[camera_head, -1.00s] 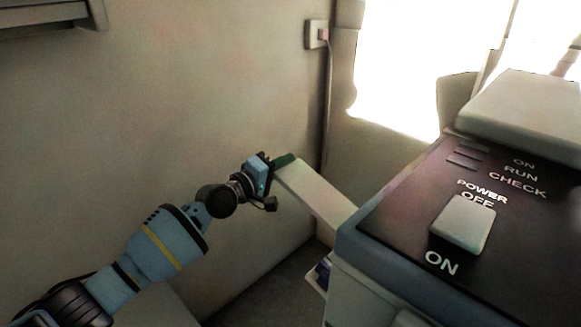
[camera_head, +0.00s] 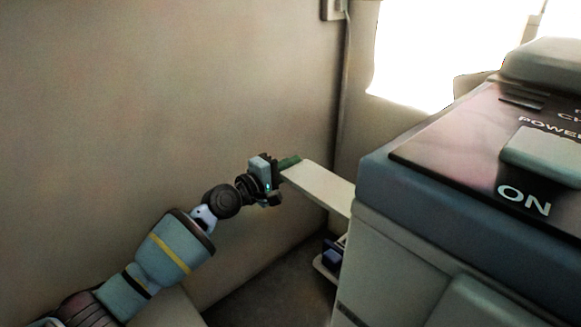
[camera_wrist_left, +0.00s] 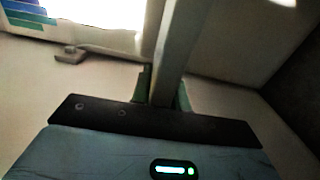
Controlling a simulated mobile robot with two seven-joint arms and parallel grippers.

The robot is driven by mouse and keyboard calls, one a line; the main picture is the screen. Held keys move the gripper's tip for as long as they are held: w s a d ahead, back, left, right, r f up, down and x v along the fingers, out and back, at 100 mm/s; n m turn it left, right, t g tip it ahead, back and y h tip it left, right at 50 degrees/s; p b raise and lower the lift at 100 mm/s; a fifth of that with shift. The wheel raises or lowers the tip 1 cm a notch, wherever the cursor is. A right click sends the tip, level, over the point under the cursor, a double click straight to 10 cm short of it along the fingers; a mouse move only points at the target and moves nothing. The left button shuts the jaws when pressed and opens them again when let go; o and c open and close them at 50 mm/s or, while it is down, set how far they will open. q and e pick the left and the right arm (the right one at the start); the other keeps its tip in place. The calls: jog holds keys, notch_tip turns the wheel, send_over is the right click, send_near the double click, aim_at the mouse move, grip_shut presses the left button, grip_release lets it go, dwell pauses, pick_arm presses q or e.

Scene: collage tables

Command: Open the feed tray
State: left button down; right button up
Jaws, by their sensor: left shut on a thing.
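The feed tray (camera_head: 322,187) is a pale, flat panel that sticks out from the left side of the grey machine (camera_head: 410,262). My left gripper (camera_head: 289,163), with green fingers, is shut on the tray's outer end. In the left wrist view, the tray (camera_wrist_left: 177,50) runs away from between the two green fingers (camera_wrist_left: 162,90), one on each side of it. My right gripper is in neither view.
The machine's dark top panel carries a large switch (camera_head: 545,158) marked ON. A small shelf with a dark blue item (camera_head: 332,256) sits low beside the machine. A plain wall (camera_head: 150,100) stands behind my left arm, and a bright window (camera_head: 440,50) is at the back.

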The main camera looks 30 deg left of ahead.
pick_arm(q)
jog(key=shift+d+f, duration=0.2)
jog(key=shift+f, duration=0.05)
jog(key=c, duration=1.5)
grip_release()
jog(key=shift+f, duration=0.1)
jog(key=shift+o, duration=0.7)
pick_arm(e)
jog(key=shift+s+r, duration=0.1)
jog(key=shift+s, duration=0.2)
